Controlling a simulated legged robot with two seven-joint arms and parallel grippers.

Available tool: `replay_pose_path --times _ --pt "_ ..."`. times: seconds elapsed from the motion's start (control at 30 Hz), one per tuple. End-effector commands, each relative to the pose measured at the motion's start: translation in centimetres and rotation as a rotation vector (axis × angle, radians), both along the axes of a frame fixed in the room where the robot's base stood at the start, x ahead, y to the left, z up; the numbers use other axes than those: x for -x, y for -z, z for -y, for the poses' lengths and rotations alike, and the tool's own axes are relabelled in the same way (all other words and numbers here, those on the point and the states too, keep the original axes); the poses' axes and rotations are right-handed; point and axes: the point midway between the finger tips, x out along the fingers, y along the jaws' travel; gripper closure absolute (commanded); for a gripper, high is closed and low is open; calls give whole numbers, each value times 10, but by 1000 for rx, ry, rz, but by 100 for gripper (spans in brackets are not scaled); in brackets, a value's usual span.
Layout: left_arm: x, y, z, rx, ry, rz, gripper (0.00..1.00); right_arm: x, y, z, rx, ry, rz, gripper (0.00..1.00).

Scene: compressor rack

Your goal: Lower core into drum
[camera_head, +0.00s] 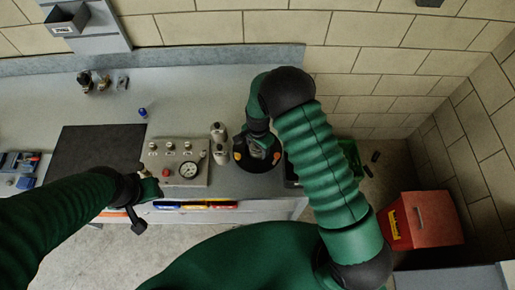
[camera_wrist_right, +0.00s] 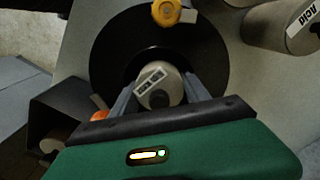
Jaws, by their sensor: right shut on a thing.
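The core (camera_wrist_right: 168,84) is a grey-beige cylinder with a small label on its end, seen in the right wrist view. My right gripper (camera_wrist_right: 158,88) is shut on it, one finger on each side. The drum (camera_wrist_right: 212,48) is black and round, and its dark ring surrounds the core in this view. How deep the core sits is hidden. In the head view the drum (camera_head: 262,168) stands at the bench's right front, with my right gripper (camera_head: 257,143) over it. My left gripper (camera_head: 146,196) is beside the gauge panel; its fingers are unclear.
A panel with a gauge and knobs (camera_head: 181,163) stands left of the drum. Two pale cylinders (camera_head: 220,143) are between them; one labelled cylinder (camera_wrist_right: 296,30) shows in the wrist view. An orange knob (camera_wrist_right: 166,12) sits on the drum's rim. A red box (camera_head: 424,219) is at right.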

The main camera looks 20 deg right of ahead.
Motion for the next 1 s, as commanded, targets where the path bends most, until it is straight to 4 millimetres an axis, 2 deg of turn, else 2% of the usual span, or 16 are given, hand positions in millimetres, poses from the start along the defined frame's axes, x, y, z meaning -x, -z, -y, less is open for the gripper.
replay_pose_path --times 0.17,0.33,0.83,0.87,1.0 --pt "0 1 0 0 0 0 64 0 0 0 -1 0 1 100" --pt "0 8 0 0 0 0 64 0 9 0 -1 0 1 100" --pt "0 0 0 0 0 0 64 0 0 0 -1 -1 1 100" --pt "0 0 0 0 0 0 64 0 0 0 0 -1 1 45" --pt "0 0 0 0 0 0 64 0 0 0 -1 -1 1 27"
